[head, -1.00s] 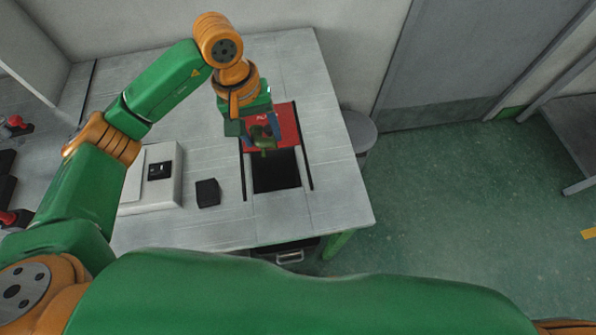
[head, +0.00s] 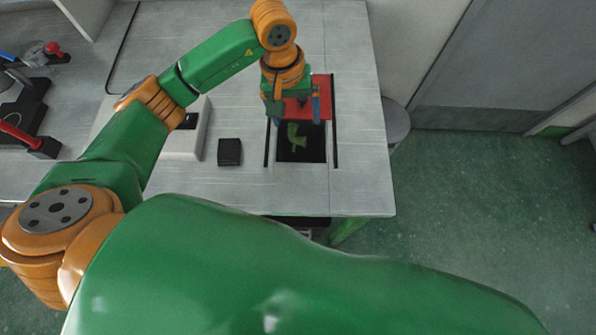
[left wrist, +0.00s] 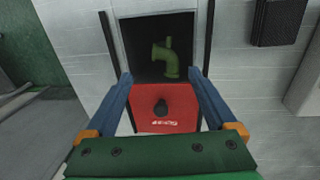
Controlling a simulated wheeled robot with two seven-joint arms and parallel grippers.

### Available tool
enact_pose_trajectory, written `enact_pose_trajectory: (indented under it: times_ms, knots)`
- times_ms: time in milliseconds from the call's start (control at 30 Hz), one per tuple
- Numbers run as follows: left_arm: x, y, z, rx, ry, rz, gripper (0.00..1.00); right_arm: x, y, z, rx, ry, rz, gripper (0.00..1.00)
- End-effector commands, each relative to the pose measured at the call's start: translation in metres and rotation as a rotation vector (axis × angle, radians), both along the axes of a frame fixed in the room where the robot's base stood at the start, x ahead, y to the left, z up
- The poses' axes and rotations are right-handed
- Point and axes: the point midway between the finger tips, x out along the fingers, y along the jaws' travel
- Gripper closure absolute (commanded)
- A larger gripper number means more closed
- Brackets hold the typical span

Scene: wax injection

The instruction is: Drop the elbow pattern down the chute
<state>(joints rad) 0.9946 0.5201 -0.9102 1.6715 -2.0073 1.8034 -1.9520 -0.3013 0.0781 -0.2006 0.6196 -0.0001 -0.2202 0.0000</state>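The green elbow pattern (head: 297,138) shows against the dark chute opening (head: 313,154) in the head view. In the left wrist view the elbow pattern (left wrist: 168,58) lies within the dark square of the opening (left wrist: 133,38), beyond my fingertips and apart from them. I cannot tell how deep it is. My left gripper (head: 296,117) is above the far side of the opening, its blue fingers spread wide with nothing between them; it also shows in the left wrist view (left wrist: 160,74). My right gripper is not in view.
A red cover (left wrist: 181,111) with a black knob (left wrist: 160,108) sits beside the opening, between two dark rails. A small black block (head: 229,152) and a white box (head: 183,145) stand left on the grey table (head: 352,190). Red-handled tools lie at far left.

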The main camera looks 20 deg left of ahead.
Motion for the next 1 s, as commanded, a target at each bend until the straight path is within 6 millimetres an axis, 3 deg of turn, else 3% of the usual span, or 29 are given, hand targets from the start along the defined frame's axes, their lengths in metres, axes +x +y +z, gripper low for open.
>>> enact_pose_trajectory:
  times_ms: [300,633,1000]
  knots:
    - [0.0,0.0,0.002,-0.001,-0.001,0.0,0.05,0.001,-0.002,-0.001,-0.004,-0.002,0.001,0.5]
    - [-0.001,0.008,0.062,0.0,-0.004,0.002,0.05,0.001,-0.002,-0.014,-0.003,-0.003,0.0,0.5]
    - [-0.002,0.009,0.07,0.0,0.0,0.0,0.05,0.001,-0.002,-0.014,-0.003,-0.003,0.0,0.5]
